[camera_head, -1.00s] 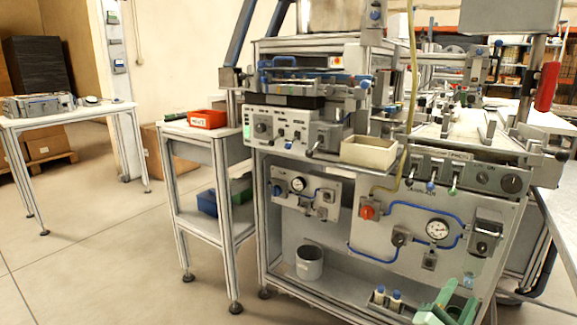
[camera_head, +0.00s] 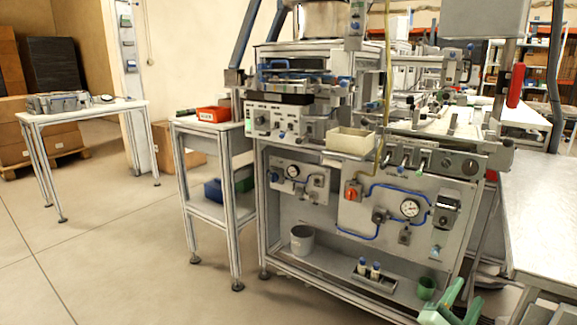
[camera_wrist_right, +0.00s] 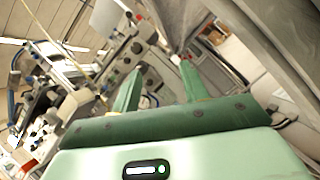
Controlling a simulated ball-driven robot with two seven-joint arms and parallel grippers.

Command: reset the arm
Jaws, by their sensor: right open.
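My right gripper (camera_head: 464,294) is green and shows at the bottom right edge of the head view, in front of the machine's lower shelf. In the right wrist view my right gripper (camera_wrist_right: 160,72) has its two green fingers spread apart. Nothing is between the fingers, so it is open and empty. The wrist view is tilted, with the machine beyond the fingers. My left gripper is not in view.
The machine frame (camera_head: 270,225) fills the centre, with a cream bin (camera_head: 350,142) at its front. A metal-topped table (camera_head: 545,200) is at right.

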